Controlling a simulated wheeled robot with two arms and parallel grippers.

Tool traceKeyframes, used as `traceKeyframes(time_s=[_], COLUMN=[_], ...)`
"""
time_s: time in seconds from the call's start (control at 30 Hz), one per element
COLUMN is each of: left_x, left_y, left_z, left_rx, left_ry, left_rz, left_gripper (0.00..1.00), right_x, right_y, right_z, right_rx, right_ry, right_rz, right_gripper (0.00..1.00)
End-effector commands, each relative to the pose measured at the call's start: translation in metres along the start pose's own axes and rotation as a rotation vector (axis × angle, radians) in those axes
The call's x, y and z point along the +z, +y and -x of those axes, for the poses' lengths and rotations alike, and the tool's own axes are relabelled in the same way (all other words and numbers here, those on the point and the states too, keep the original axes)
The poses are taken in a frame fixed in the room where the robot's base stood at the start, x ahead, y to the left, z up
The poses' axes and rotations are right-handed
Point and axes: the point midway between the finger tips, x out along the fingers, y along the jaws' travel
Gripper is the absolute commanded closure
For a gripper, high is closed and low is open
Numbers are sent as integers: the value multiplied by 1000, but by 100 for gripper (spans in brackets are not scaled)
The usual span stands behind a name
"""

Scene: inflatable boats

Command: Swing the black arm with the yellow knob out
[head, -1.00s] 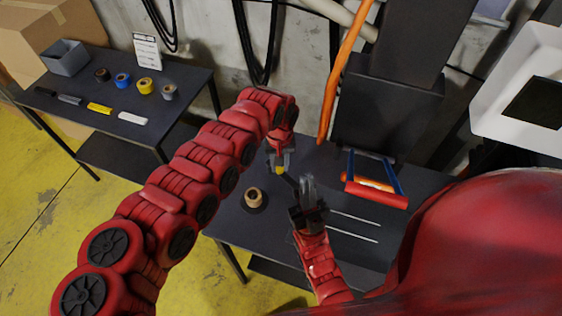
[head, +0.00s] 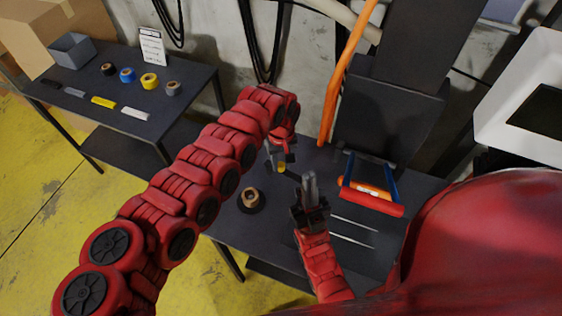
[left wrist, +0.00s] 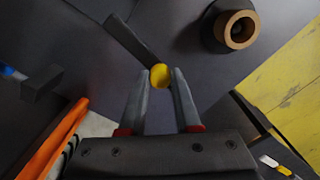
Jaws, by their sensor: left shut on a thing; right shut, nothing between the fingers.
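The yellow knob (left wrist: 160,76) sits between the fingertips of my left gripper (left wrist: 158,84) in the left wrist view. The black arm (left wrist: 130,38) runs from the knob toward the upper left of that view, over the dark table. In the head view the knob (head: 281,169) shows at the fingertips of my left gripper (head: 279,160), and the arm is mostly hidden behind my right gripper. My left gripper is shut on the knob. My right gripper (head: 310,185) is shut and empty, pointing up in front of the table, near the black arm.
A tan roll on a black base (head: 250,199) stands left of my right gripper. A red roller on a blue frame (head: 372,196) and thin metal rods (head: 352,236) lie to the right. An orange strap (head: 340,85) hangs behind. A side table (head: 185,85) holds tape rolls.

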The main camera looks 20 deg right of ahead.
Motion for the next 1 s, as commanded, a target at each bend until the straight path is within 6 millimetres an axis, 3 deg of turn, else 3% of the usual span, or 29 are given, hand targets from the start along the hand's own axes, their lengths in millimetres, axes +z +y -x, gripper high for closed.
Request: traceKeyframes(time_s=[0.1, 0.13, 0.27, 0.67, 0.77, 1.0], left_x=[-1, -1, -1, -1, -1, -2], left_y=[0, 0, 0, 0, 0, 0], left_z=[1, 1, 1, 8, 25, 87], left_rx=[2, 2, 1, 1, 1, 4], left_ry=[3, 3, 2, 1, 2, 4], left_rz=[1, 1, 0, 0, 1, 1], left_gripper=[100, 64, 40, 38, 38, 38], right_x=[0, 0, 0, -1, -3, -7], right_y=[0, 0, 0, 0, 1, 2], right_z=[0, 0, 0, -5, -16, -41], right_rx=[0, 0, 0, 0, 0, 0], right_ry=[0, 0, 0, 0, 0, 0], right_rz=[0, 0, 0, 0, 0, 0], right_gripper=[100, 100, 100, 100, 100, 100])
